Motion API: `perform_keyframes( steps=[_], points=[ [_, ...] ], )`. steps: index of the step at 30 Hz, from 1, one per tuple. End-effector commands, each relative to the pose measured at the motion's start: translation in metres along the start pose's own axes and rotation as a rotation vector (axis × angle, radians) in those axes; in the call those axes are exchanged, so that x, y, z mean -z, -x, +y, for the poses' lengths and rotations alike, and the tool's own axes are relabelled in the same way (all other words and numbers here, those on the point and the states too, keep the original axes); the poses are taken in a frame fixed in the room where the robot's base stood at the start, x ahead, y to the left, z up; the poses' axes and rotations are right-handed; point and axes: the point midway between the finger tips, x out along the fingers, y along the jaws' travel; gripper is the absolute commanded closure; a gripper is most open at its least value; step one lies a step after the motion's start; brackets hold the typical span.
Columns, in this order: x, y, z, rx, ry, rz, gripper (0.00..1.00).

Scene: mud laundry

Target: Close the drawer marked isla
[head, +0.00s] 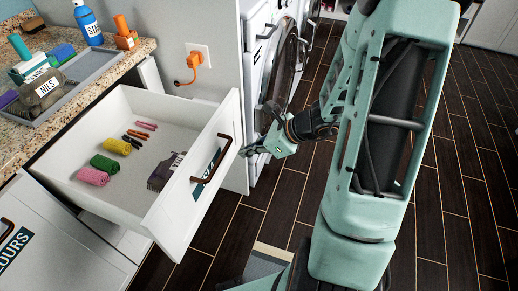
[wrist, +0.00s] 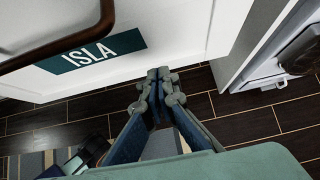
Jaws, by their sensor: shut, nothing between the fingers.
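The white drawer marked isla (head: 182,226) stands wide open from the counter in the head view. Its dark teal label (head: 207,174) is partly behind the brown bar handle (head: 222,158). The label reads ISLA in the wrist view (wrist: 95,52), beside the handle (wrist: 62,38). My gripper (head: 247,152) is outside the drawer, by the far end of its front, right of the handle. In the wrist view its fingertips (wrist: 158,76) are together and empty, close to the lower edge of the front. I cannot tell whether they touch it.
The drawer holds pink (head: 92,176), green (head: 105,163) and yellow rolls (head: 117,146), pens and a dark grey cloth item (head: 160,174). A washing machine (head: 280,60) stands beyond a side panel. A grey tray (head: 85,72) sits on the counter. Dark floor is open at right.

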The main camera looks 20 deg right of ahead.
Motion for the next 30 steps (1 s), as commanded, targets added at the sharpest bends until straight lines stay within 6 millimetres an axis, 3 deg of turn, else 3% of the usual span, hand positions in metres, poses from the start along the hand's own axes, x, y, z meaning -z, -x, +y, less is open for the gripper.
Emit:
perform_keyframes(
  steps=[1, 9, 25, 30],
  points=[
    [0.002, -0.013, 0.001, -0.004, 0.000, -0.001, 1.00],
    [-0.025, -0.032, 0.000, 0.000, 0.002, 0.000, 1.00],
    [-0.030, -0.036, 0.000, 0.000, 0.002, 0.000, 1.00],
    [-0.040, -0.047, 0.001, -0.002, 0.005, 0.000, 1.00]
  ],
)
